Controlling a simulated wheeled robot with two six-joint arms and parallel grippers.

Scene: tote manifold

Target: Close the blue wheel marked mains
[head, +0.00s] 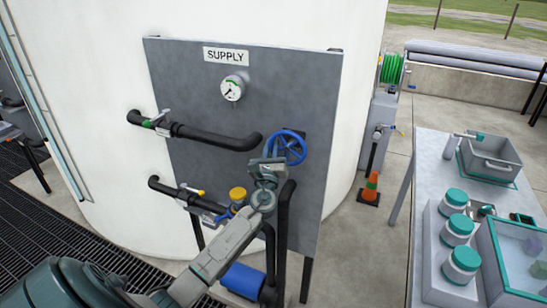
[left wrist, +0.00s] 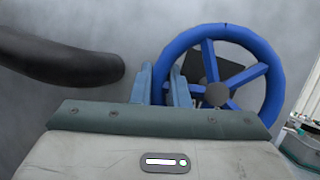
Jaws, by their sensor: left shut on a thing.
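The blue wheel (head: 287,134) is mounted on the grey panel (head: 200,80), right of the upper black pipe's end. It is a spoked handwheel, and it also shows in the left wrist view (left wrist: 271,92). My left gripper (head: 276,160) is at the wheel's lower left in the head view. In the left wrist view its two fingers (left wrist: 160,88) stand on either side of the left part of the rim, shut on it. The gripper hides some of the rim. No mains marking is legible. My right gripper is not in view.
The panel carries a SUPPLY sign (head: 226,55), a gauge (head: 232,88), black pipes (head: 215,138) with lever valves, and a yellow knob (head: 238,194). An orange cone (head: 370,188) stands to the right. A table (head: 428,160) with jars and bins is at far right.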

